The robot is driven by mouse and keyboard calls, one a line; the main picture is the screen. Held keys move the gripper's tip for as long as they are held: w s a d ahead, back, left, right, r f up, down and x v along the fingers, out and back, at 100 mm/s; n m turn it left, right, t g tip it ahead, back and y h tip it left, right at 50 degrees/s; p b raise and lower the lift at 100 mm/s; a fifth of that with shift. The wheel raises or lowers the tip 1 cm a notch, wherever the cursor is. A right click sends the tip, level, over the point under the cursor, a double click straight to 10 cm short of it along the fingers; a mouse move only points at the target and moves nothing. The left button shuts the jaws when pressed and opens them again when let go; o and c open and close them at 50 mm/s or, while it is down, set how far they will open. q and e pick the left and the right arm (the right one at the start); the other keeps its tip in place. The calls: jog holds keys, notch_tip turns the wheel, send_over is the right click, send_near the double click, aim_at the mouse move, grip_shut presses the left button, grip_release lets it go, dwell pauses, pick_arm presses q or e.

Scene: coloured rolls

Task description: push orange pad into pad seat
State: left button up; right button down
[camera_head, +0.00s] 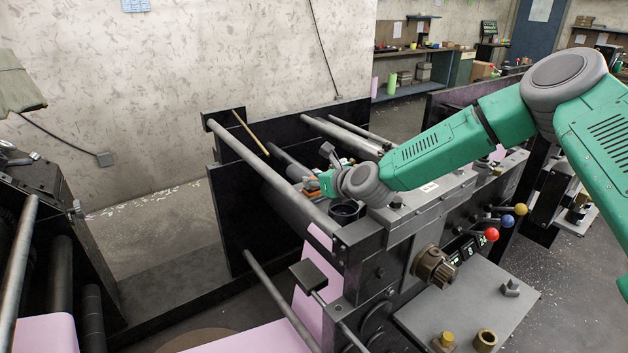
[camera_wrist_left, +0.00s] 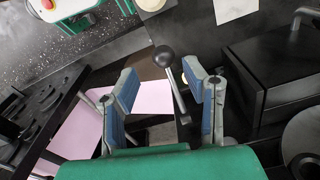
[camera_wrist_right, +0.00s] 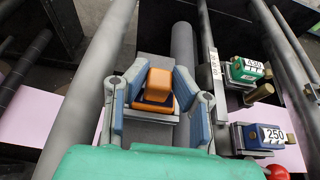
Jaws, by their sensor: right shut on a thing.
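The orange pad (camera_wrist_right: 158,84) is a small block with a raised orange top on a dark and metal base. It sits between the blue-lined fingers of my right gripper (camera_wrist_right: 162,100), which is shut on it. In the head view the right gripper (camera_head: 318,184) is low over the machine, among its bars, and mostly hidden by its own wrist. A grey metal surface lies under and around the pad; I cannot tell where the pad seat begins or whether the pad is fully in it. My left gripper (camera_wrist_left: 164,104) is open and empty, fingers well apart.
A green block marked 430 (camera_wrist_right: 246,70) and a blue block marked 250 (camera_wrist_right: 262,136) stand right of the pad. Thick round bars (camera_wrist_right: 92,82) run alongside. A black ball-ended lever (camera_wrist_left: 165,58) stands beyond the left fingers. Coloured knobs (camera_head: 491,234) stick out at the machine's right.

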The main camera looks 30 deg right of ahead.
jog(key=c, duration=1.3)
grip_release()
jog(key=shift+s, duration=0.1)
jog(key=v, duration=1)
jog(key=shift+s+d, duration=0.1)
jog(key=shift+d, duration=0.15)
jog(key=shift+v, duration=0.8)
jog(key=shift+a, duration=0.1)
